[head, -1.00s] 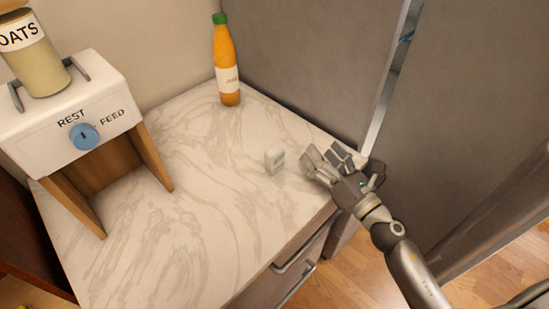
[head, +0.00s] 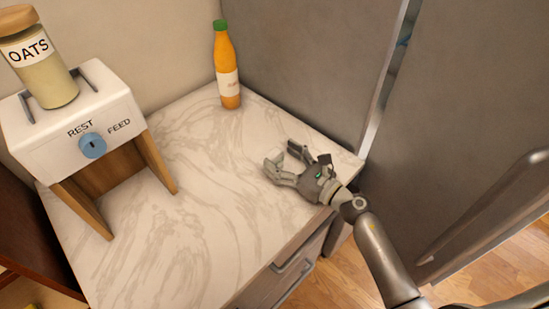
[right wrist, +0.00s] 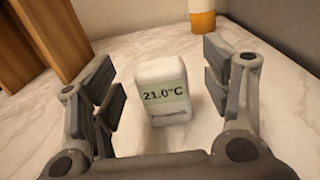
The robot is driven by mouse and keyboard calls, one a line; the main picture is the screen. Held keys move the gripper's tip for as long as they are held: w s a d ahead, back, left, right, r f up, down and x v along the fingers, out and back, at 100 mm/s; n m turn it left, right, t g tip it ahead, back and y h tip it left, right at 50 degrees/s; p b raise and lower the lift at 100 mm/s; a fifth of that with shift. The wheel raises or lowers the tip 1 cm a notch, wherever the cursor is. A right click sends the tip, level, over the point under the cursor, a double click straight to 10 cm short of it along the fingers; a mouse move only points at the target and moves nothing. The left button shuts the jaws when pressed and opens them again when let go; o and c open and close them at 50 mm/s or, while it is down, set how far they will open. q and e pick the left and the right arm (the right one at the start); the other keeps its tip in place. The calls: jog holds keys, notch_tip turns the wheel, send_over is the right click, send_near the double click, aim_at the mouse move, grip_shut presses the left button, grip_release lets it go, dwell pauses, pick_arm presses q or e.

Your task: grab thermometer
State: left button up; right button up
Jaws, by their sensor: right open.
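The thermometer (right wrist: 163,90) is a small white block with a greenish display reading 21.0°C. In the right wrist view it stands upright on the marble counter, between the two open fingers of my right gripper (right wrist: 165,88), with a gap on each side. In the head view my right gripper (head: 281,157) is low over the right part of the counter, and its fingers hide most or all of the thermometer. My left gripper is not in view.
An orange bottle (head: 227,68) with a green cap stands at the back of the counter (head: 190,235). A white feeder (head: 75,115) with a blue knob and an oats jar (head: 45,70) is at the left. A grey cabinet wall (head: 310,60) borders the back right.

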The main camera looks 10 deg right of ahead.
aim_at(279, 157)
jog(key=shift+x, duration=1.6)
jog(key=shift+s, duration=0.1)
jog(key=shift+c, duration=0.3)
jog(key=shift+c, duration=1.1)
jog(key=c, duration=0.9)
